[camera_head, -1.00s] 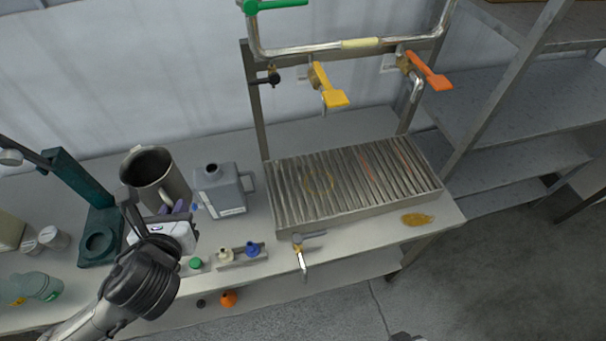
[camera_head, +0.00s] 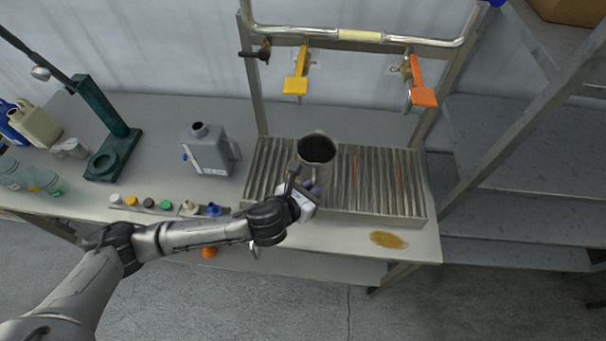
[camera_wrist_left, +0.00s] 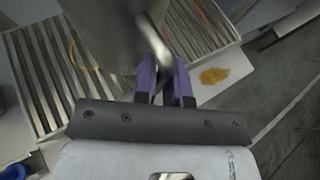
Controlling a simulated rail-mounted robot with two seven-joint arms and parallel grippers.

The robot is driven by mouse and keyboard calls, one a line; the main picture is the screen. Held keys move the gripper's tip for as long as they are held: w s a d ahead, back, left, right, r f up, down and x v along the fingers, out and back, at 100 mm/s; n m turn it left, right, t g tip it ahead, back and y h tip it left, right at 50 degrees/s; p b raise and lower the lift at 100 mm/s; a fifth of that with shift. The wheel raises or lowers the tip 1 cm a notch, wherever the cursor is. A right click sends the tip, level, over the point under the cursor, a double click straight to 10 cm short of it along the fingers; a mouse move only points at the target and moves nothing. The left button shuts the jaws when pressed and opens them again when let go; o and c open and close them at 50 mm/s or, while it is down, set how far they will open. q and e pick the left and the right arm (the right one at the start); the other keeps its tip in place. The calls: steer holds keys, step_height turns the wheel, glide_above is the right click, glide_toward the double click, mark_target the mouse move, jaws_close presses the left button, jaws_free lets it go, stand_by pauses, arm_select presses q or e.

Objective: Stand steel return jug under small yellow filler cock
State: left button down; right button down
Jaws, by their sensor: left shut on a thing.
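The steel jug (camera_head: 316,150) is upright over the slatted drip grate, a little left of its middle. I cannot tell whether its base touches the slats. My left gripper (camera_head: 306,187) is shut on the jug's handle; in the left wrist view its purple fingers (camera_wrist_left: 166,82) close around the handle below the jug's wall (camera_wrist_left: 100,30). The small yellow filler cock (camera_head: 297,80) hangs from the pipe frame behind and above the jug, slightly to its left in the picture. My right gripper is not in view.
An orange-handled cock (camera_head: 421,92) hangs at the right. The grate (camera_head: 385,180) has free slats right of the jug. A grey canister (camera_head: 207,152) stands left of the grate. An amber spill (camera_head: 388,240) lies on the front right of the bench.

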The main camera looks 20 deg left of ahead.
arm_select(q)
steer(key=shift+w+a+f+b, duration=0.15)
steer(key=shift+w+a+f, duration=1.05)
steer(key=shift+f, duration=0.45)
steer(key=shift+w+a+f+b, duration=0.1)
steer(key=shift+w+a+f, duration=1.1)
steer(key=shift+f, duration=0.45)
steer(key=shift+w+a+f+b, duration=0.15)
steer(key=shift+w+a+f, duration=1)
steer(key=shift+f, duration=0.5)
steer(key=shift+s+a+f, duration=0.1)
steer(key=c, duration=1.2)
jaws_free()
steer(key=shift+o, duration=0.2)
